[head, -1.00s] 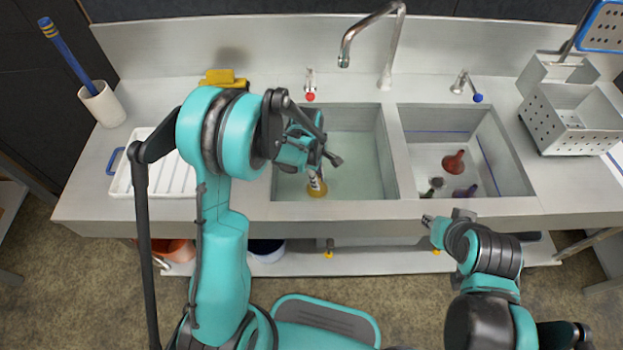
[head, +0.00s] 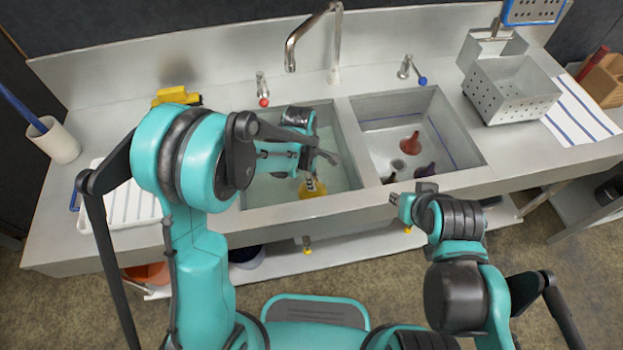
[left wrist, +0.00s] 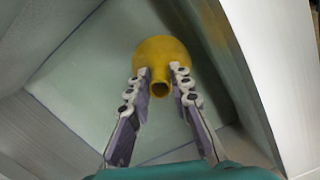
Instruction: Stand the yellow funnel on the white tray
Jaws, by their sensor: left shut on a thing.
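The yellow funnel (head: 314,194) is in the left sink basin near its front wall, partly hidden by my left gripper (head: 311,184). In the left wrist view the funnel (left wrist: 162,55) has its spout toward the camera and its wide end away. My left gripper (left wrist: 160,78) is shut on it, with one finger on each side of the spout. The white tray (head: 130,208) is ribbed and lies on the counter left of the sink, partly hidden behind my left arm. My right gripper (head: 394,199) is in front of the right basin, away from the funnel; its fingers are too small to read.
A tall faucet (head: 335,40) and a red-knobbed tap (head: 263,90) stand behind. A yellow object (head: 176,96) lies at the back. A perforated metal box (head: 510,92) stands at right.

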